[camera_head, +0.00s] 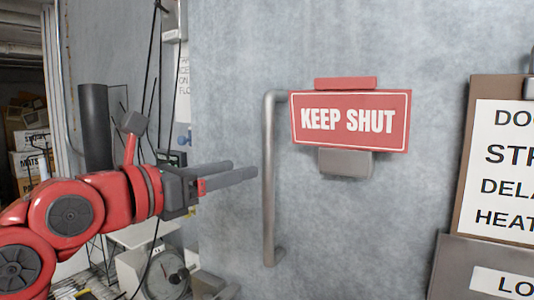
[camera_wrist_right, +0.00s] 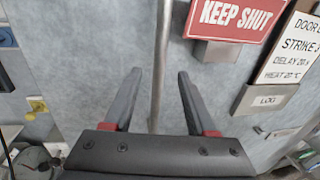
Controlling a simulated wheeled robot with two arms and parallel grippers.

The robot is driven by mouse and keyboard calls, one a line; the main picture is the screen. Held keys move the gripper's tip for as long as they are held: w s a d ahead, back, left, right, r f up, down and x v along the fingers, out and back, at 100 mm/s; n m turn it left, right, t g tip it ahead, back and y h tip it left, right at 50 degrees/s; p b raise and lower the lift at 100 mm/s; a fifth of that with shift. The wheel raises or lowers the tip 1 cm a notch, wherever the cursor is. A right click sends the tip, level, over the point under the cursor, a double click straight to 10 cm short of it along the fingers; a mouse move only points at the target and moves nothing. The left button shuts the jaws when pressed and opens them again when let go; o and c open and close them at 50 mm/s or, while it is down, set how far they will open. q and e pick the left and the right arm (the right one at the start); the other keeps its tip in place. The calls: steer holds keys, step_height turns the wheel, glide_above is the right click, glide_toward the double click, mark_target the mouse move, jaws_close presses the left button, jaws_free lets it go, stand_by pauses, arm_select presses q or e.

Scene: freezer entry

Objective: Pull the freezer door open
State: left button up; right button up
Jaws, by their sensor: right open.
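The freezer door (camera_head: 225,60) is a mottled grey panel and looks shut. Its handle (camera_head: 268,180) is a vertical grey metal bar, bent into the door at top and bottom. My right gripper (camera_head: 244,168) is open, its dark fingers pointing right, with the tips just left of the bar. In the right wrist view, the handle (camera_wrist_right: 160,60) runs upright between the two spread fingers of my right gripper (camera_wrist_right: 158,72), which appears short of it; I see no contact. My left gripper is not in view.
A red "KEEP SHUT" sign (camera_head: 350,121) is beside the handle's top, with a grey box (camera_head: 345,162) under it. A clipboard notice (camera_head: 505,165) and a "LOG" holder (camera_head: 480,270) are at right. A round dial scale (camera_head: 165,272) stands below my arm. Boxes (camera_head: 30,140) are at far left.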

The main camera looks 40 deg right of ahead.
mark_target(265, 162)
steer(key=p+x, duration=0.2)
steer(key=x, duration=0.6)
steer(key=shift+d, duration=0.1)
steer(key=shift+w+d+p, duration=0.1)
steer(key=shift+d+p, duration=0.2)
steer(key=shift+d, duration=0.15)
jaws_close()
stand_by(0.8)
